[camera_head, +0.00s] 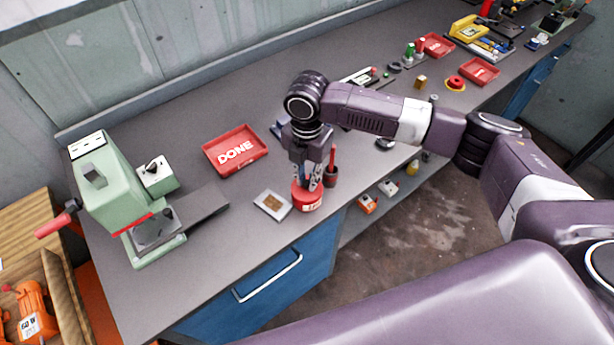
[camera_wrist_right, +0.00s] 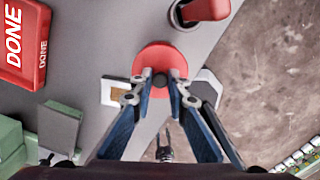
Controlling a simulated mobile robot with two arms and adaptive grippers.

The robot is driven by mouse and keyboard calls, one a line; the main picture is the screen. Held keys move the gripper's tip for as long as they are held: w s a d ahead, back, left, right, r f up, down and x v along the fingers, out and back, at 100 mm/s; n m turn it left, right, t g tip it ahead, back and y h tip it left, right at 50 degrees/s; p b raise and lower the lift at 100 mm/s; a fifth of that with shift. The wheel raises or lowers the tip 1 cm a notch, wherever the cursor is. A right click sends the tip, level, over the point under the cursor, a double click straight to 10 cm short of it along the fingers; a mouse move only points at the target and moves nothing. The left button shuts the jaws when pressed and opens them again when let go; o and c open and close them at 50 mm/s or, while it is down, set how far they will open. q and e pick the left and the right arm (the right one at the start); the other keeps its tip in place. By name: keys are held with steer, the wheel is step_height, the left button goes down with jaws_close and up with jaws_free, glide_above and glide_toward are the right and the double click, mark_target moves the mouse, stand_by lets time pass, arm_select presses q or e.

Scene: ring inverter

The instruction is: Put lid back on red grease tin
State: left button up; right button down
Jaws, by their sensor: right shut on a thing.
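The red grease tin (camera_head: 307,202) stands near the front edge of the bench in the head view. My right gripper (camera_head: 309,186) points down directly over it. In the right wrist view, the round red lid (camera_wrist_right: 158,58) lies below my right gripper (camera_wrist_right: 160,78), whose fingertips are shut on the lid's dark knob (camera_wrist_right: 160,80). The lid covers the tin's top from above, and the fingers partly hide it in the head view. I cannot tell whether the lid is seated on the tin or slightly above it. My left gripper is not in view.
A small pale plate with a tan square (camera_head: 272,204) lies left of the tin. The red DONE tray (camera_head: 235,165) and green press (camera_head: 110,190) are farther left. Bench is clear between tray and plate.

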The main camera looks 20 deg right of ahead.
steer(key=c, duration=1.8)
jaws_free()
steer(key=shift+o, duration=0.2)
steer(key=o, duration=0.4)
steer(key=shift+o, duration=0.2)
steer(key=shift+r, duration=0.1)
steer(key=shift+r+p, duration=3.45)
steer(key=shift+p, duration=0.4)
